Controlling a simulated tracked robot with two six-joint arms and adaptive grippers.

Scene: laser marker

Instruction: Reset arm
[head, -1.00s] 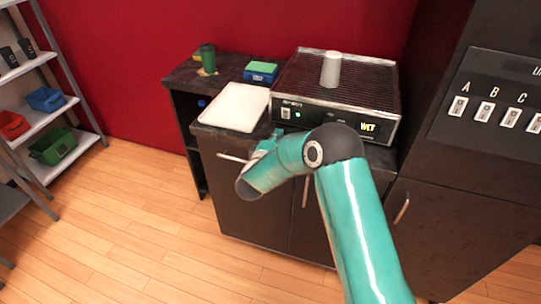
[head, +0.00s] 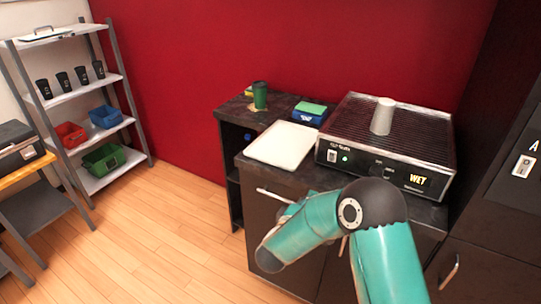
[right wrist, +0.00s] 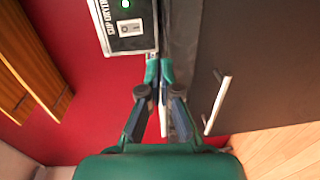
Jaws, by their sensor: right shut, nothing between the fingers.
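My right arm reaches in from the lower right in the head view. Its right gripper (head: 291,210) is partly hidden behind the arm, in front of the dark cabinet below the counter. In the right wrist view the fingers (right wrist: 159,72) are together and empty. They are close to the machine's front corner and the cabinet front. I cannot tell whether they touch anything. My left gripper is not in view.
A shelf (head: 95,95) stands left. Wooden floor (head: 175,240) between is open.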

